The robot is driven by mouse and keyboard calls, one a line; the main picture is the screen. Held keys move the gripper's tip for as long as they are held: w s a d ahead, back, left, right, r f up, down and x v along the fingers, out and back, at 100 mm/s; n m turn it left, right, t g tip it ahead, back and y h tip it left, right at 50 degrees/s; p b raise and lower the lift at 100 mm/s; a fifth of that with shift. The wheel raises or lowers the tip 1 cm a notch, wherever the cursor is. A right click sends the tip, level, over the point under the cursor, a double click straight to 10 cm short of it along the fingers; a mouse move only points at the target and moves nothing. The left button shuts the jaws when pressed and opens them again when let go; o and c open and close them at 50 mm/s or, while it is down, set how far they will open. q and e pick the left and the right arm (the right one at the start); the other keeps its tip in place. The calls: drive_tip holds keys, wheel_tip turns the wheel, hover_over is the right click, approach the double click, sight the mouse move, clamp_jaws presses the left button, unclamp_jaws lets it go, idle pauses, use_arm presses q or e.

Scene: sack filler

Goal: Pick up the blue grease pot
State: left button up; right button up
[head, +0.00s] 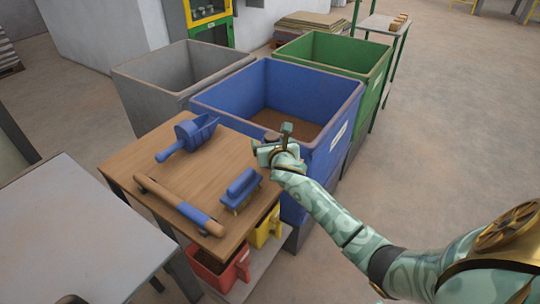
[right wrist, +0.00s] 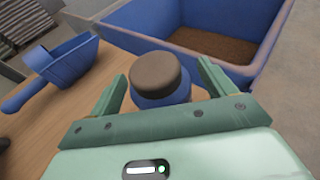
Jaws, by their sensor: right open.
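The blue grease pot (right wrist: 158,82) with a brown lid stands on the wooden table in the right wrist view, near the edge by the blue bin. My right gripper (right wrist: 162,84) is open, with one finger on each side of the pot. I cannot tell whether the fingers touch it. In the head view my right gripper (head: 278,150) is over the table's far right corner and hides most or all of the pot. My left gripper is in neither view.
On the wooden table (head: 150,163) lie a blue scoop (head: 187,136), a blue brush (head: 241,187) and a blue-handled roller-like tool (head: 180,205). The blue bin (head: 240,97) with brown contents stands close behind. Red (head: 222,270) and yellow (head: 265,228) containers sit below.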

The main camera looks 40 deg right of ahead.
drive_tip(key=shift+x, duration=0.9)
drive_tip(key=shift+s+a+r, duration=0.1)
drive_tip(key=shift+s+r, duration=0.05)
drive_tip(key=c, duration=1.3)
drive_tip(key=shift+o, duration=0.2)
